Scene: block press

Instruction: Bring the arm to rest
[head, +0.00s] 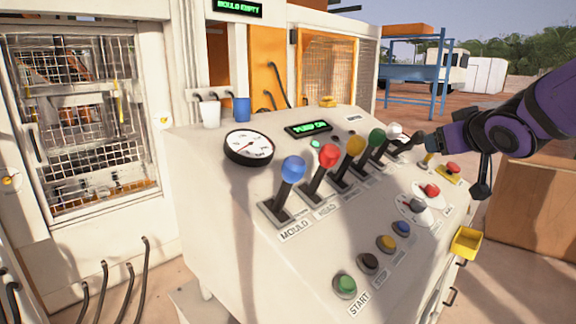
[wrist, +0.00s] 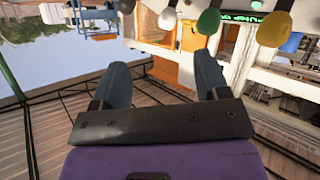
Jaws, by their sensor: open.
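My purple arm (head: 530,115) reaches in from the right in the head view. My gripper (head: 420,141) is just right of the white-knobbed lever (head: 393,131), over the console's upper right part. In the wrist view my gripper (wrist: 161,78) has its two dark fingers spread, with nothing between them. The white knob (wrist: 168,18) and green knob (wrist: 209,20) show beyond the fingertips at the top. I cannot tell from the head view how far the gripper is from the white knob.
The console (head: 220,215) carries levers with blue (head: 293,168), red (head: 329,155), yellow (head: 355,145) and green (head: 376,138) knobs, plus buttons. Its display (head: 308,128) reads "PUMP ON"; an upper sign (head: 238,8) reads "MOULD EMPTY".

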